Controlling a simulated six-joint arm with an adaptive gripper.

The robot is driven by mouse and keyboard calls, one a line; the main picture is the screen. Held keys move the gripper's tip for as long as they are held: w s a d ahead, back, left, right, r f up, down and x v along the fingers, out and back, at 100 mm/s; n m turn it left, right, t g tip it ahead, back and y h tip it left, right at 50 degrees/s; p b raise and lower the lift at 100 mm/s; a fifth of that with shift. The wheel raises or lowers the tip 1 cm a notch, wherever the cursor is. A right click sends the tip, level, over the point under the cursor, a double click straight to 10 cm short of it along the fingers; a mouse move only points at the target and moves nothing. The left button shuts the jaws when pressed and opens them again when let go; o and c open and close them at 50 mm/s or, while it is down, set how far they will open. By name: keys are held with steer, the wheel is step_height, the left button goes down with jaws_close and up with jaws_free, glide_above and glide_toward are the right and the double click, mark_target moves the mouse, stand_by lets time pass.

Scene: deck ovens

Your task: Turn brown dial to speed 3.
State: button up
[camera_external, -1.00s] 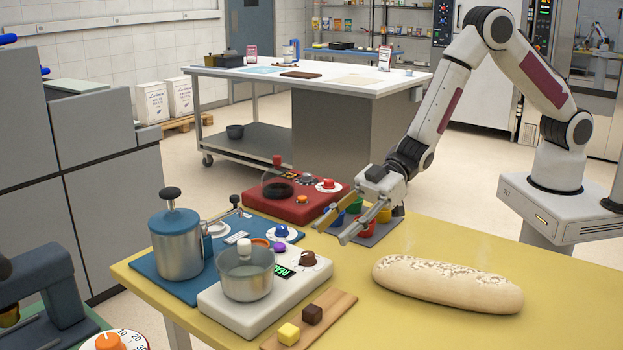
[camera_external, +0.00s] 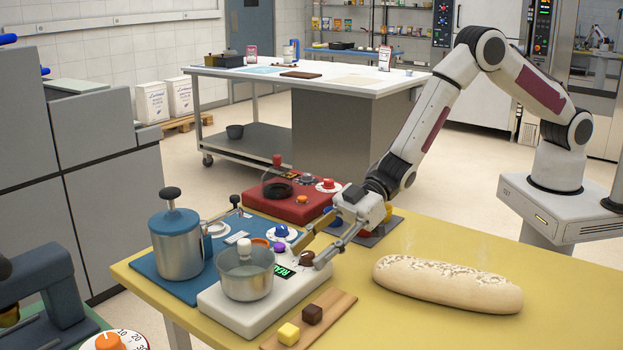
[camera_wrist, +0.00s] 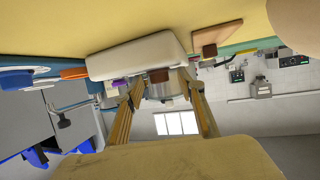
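The brown dial (camera_external: 307,258) sits at the right rear corner of the white device (camera_external: 240,318), beside a green lit display (camera_external: 285,271). The speed marks around the dial are too small to read. My gripper (camera_external: 306,258) is open, with its fingers reaching toward the dial from the upper right, one finger on either side of it in the picture. In the wrist view the brown dial (camera_wrist: 159,75) shows between the two open fingers of my gripper (camera_wrist: 160,88). I cannot tell whether a finger touches the dial.
A clear pot (camera_external: 245,280) stands on the white device, near a purple knob (camera_external: 281,230). A wooden board (camera_external: 335,306) with a yellow cube and a brown cube lies in front. A bread loaf (camera_external: 445,284) lies to the right. A red device (camera_external: 295,207) is behind.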

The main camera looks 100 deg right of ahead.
steer(key=c, duration=1.1)
steer(key=shift+o, duration=0.2)
steer(key=shift+a+r+m+t+h, duration=0.15)
steer(key=shift+a+m+t+h, duration=0.1)
steer(key=shift+m+t+h, duration=0.65)
steer(key=shift+c, duration=0.2)
steer(key=shift+a+m+t+h, duration=0.1)
steer(key=shift+m+t+h, duration=0.2)
steer(key=shift+m+h, duration=1.8)
steer(key=o, duration=1.1)
steer(key=shift+s, duration=0.15)
